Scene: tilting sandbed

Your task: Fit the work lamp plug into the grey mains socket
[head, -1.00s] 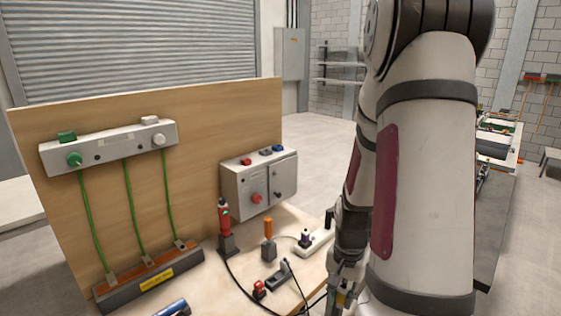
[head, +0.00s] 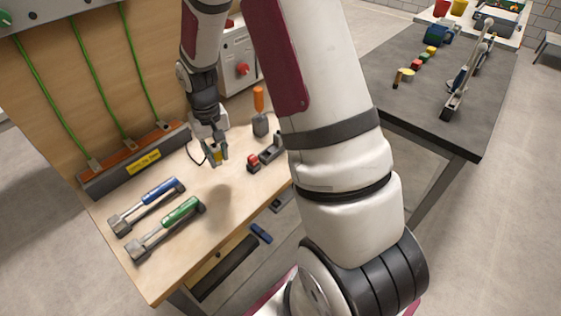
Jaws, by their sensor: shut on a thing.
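My gripper (head: 216,160) is low over the wooden bench top, left of the middle of the head view. It is shut on a small yellowish thing (head: 218,156), mostly covered by the fingers. A thin black cable loops on the left of the gripper, which fits a plug, but the plug's shape and pins cannot be made out. I cannot pick out a grey mains socket for certain. A grey wall box (head: 236,45) with a red knob is partly hidden behind my arm.
A blue-handled tool (head: 158,192) and a green-handled tool (head: 178,214) lie on the bench (head: 160,272). An orange-handled tool (head: 259,105) stands upright behind a dark block with a red part (head: 264,154). A dark rail (head: 130,165) holds green wires. My arm covers the bench's right side.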

